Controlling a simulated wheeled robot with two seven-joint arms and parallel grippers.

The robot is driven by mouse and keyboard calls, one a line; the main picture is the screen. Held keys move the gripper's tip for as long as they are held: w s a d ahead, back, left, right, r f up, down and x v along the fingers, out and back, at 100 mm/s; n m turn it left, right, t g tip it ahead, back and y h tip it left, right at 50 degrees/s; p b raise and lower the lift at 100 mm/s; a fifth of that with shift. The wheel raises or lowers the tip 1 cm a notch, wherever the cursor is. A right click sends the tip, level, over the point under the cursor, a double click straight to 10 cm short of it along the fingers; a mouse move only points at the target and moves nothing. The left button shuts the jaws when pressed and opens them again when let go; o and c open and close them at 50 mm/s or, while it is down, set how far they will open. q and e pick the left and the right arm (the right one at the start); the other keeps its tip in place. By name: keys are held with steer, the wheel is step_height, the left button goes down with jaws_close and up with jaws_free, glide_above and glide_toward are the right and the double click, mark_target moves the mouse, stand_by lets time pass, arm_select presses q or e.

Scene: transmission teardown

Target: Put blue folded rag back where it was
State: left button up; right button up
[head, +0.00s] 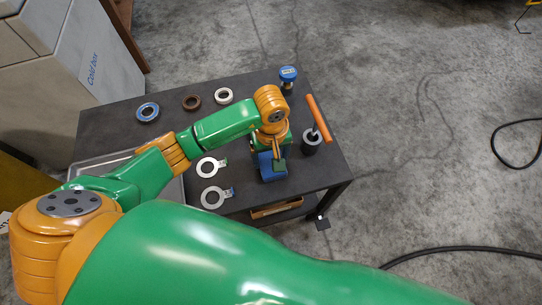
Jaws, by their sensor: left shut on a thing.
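The blue folded rag (267,172) is at the right part of the dark table (325,170), below my left gripper (272,150). My left gripper points down and is shut on the rag; the wrist and fingers hide part of it. I cannot tell whether the rag touches the table top or hangs just above it. My right gripper is not in view.
Blue (148,111), brown (191,102) and white (223,96) rings lie along the back. Two tagged metal rings (207,167) lie left of the rag. A metal tray (90,165) is left.

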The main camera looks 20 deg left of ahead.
arm_select(q)
steer(key=shift+f, duration=0.1)
steer(key=o, duration=1.2)
steer(key=shift+c, duration=0.2)
steer(key=shift+r, duration=0.25)
step_height(320, 180, up, 12)
steer(key=p, duration=0.1)
steer(key=shift+p, duration=0.4)
steer(key=shift+f, duration=0.1)
